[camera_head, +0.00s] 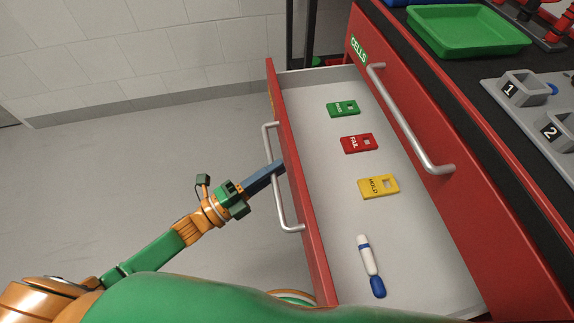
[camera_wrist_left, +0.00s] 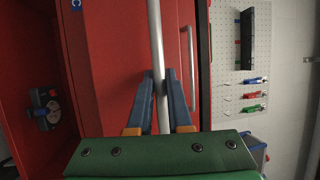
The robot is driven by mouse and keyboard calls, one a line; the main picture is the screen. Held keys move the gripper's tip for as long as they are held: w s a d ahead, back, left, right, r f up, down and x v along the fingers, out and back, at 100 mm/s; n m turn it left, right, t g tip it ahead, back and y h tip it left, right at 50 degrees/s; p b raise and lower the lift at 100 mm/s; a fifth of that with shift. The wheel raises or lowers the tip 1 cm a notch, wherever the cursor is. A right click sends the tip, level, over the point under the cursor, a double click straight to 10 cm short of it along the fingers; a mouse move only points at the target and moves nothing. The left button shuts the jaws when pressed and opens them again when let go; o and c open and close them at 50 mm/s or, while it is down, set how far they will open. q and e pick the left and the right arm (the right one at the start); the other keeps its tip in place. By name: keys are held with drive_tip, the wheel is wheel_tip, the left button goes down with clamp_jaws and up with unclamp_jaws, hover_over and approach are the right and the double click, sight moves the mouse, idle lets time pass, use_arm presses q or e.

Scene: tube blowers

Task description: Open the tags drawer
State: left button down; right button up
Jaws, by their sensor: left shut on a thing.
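The drawer (camera_head: 350,219) stands pulled out from the red cabinet, with its light grey inside in full view. It holds a green PASS tag (camera_head: 343,108), a red FAIL tag (camera_head: 359,143), a yellow HOLD tag (camera_head: 378,187) and a blue-and-white marker (camera_head: 369,262). Its silver bar handle (camera_head: 286,215) is on the red front. My left gripper (camera_head: 277,169) is shut on that handle; in the left wrist view the blue fingers (camera_wrist_left: 161,92) close around the bar (camera_wrist_left: 155,40). My right gripper is not in view.
A closed drawer marked CELLS, with a silver handle (camera_head: 410,120), sits above the open one. On top are a green tray (camera_head: 468,30) and a grey fixture with numbered holders (camera_head: 524,88). Bare floor (camera_head: 120,170) lies to the left.

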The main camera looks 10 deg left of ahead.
use_arm(q)
drive_tip(key=shift+a, duration=0.3)
drive_tip(key=c, duration=0.8)
unclamp_jaws()
drive_tip(key=shift+c, duration=0.2)
drive_tip(key=v, duration=0.7)
